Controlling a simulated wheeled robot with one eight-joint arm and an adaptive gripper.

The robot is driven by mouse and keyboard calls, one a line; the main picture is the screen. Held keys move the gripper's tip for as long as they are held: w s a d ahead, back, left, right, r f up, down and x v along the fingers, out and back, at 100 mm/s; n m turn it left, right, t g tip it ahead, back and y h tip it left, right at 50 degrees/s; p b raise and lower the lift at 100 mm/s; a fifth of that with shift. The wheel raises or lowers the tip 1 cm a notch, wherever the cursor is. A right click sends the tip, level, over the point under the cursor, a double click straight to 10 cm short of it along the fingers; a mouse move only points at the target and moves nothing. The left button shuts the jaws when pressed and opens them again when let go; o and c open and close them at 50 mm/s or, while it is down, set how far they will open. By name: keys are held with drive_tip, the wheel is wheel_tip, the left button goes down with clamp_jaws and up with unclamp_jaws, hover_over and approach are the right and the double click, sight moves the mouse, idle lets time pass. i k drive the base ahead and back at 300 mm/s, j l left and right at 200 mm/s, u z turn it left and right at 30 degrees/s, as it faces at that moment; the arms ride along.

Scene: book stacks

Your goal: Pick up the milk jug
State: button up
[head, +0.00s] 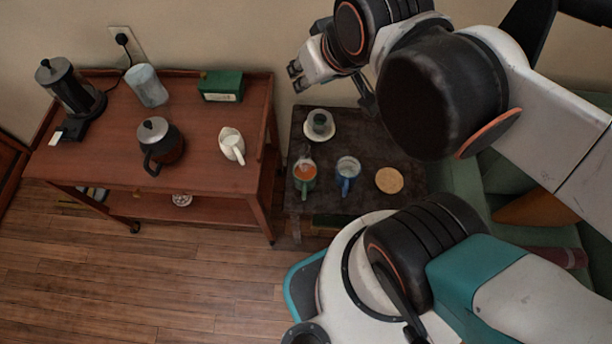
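The milk jug (231,146) is a small white pitcher with a handle. It stands upright on the right part of the reddish-brown wooden trolley's top (205,150). My gripper (296,77) is in the air at the upper middle of the head view, up and to the right of the jug and clear of it. Its two dark fingertips point left and look apart, with nothing seen between them.
A dark teapot (162,145), a green box (221,86), a glass (147,86) and a black coffee maker (70,87) share the trolley top.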

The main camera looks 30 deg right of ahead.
sight(231, 143)
drive_tip(key=k+j+z, duration=0.45)
drive_tip(key=k+j, duration=0.9)
drive_tip(key=k+l, duration=0.05)
